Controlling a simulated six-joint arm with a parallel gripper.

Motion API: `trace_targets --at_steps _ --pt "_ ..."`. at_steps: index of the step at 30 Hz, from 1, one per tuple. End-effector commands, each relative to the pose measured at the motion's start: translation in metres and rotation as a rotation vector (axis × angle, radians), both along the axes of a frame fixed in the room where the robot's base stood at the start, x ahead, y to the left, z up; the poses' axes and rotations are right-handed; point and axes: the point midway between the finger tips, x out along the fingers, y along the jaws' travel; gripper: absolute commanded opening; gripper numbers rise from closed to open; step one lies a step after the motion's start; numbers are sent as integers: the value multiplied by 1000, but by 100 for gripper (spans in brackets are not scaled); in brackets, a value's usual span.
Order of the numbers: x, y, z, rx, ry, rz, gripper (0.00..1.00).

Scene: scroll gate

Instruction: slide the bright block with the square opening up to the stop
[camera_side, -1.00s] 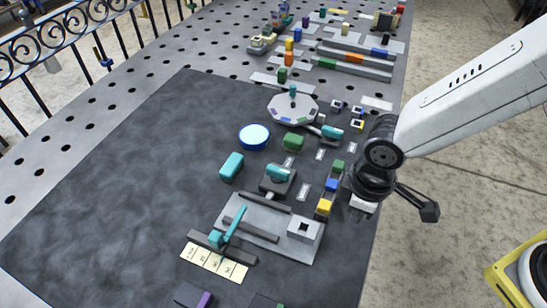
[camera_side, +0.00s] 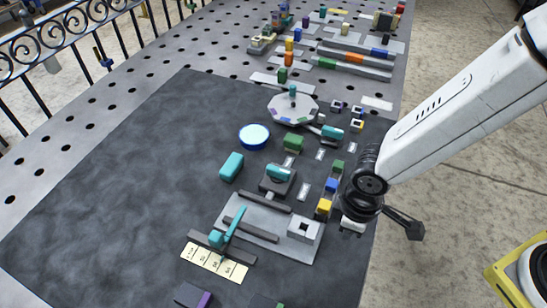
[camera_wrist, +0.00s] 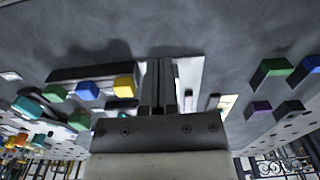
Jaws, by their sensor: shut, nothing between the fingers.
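The bright block with the square opening (camera_side: 304,229) is a pale block with a dark square hole in its top. It sits at the right end of a light grey plate (camera_side: 265,239), between two dark rails (camera_side: 265,202). My gripper (camera_side: 352,229) hangs just right of the block, apart from it in the side view. In the wrist view its fingers (camera_wrist: 161,88) are together and empty. Behind them a pale surface shows, partly hidden; I cannot tell whether it is the block or the plate. I cannot clearly pick out the stop.
Yellow (camera_side: 324,206), blue (camera_side: 331,185) and green blocks stand close behind the plate's right end. A teal lever (camera_side: 222,234) stands over a pale marked scale (camera_side: 214,264) at the plate's left. A teal-topped dark block (camera_side: 278,176) lies behind. The dark mat at left is mostly clear.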

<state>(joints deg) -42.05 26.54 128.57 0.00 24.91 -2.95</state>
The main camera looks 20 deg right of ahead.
Motion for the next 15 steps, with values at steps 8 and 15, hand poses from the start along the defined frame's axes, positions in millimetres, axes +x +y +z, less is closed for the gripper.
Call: trace_targets --at_steps 8,15 --pt "0 0 -30 -2 2 0 0" --pt "0 0 -54 -1 1 0 0"
